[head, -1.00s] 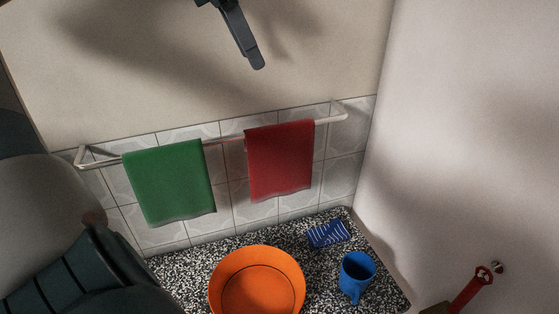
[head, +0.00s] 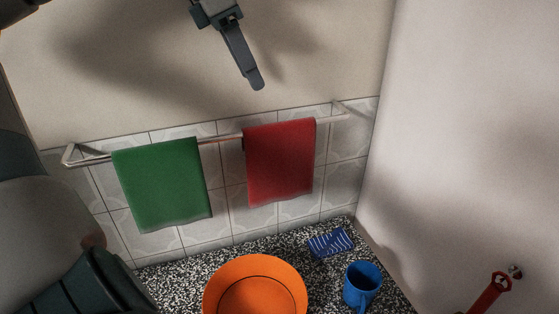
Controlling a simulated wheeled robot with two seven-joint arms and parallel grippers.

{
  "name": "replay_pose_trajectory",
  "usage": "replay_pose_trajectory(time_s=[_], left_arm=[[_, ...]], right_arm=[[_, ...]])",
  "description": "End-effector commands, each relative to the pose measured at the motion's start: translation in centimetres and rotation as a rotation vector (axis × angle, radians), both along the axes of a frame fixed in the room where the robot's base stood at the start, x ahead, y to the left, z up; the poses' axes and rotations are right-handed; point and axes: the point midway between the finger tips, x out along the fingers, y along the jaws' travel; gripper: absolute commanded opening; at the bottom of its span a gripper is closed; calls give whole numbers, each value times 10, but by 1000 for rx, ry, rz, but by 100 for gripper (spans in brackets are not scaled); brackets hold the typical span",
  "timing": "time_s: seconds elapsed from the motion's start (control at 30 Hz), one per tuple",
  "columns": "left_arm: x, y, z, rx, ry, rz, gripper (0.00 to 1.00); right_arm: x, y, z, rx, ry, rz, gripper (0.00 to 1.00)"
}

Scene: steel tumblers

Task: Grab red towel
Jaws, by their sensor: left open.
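The red towel (head: 279,163) hangs over the right part of a metal towel bar (head: 221,139) on the back wall. Its whole front face shows. My left gripper (head: 250,80) reaches in from the top of the head view, above the red towel and apart from it. It is open and empty; one long dark finger shows clearly, and the other is hard to make out.
A green towel (head: 162,183) hangs on the same bar to the left. Below, on a speckled counter (head: 190,268), are an orange basin (head: 256,272), a blue striped sponge (head: 330,242) and a blue mug (head: 361,286). A red-handled valve (head: 490,292) is on the right wall.

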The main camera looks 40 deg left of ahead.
Motion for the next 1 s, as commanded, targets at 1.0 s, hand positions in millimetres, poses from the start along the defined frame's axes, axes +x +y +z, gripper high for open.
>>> replay_pose_trajectory(time_s=[1.0], left_arm=[[41,-21,-112,0,1,0,48]], right_arm=[[-39,-15,28,-27,94,-6,31]])
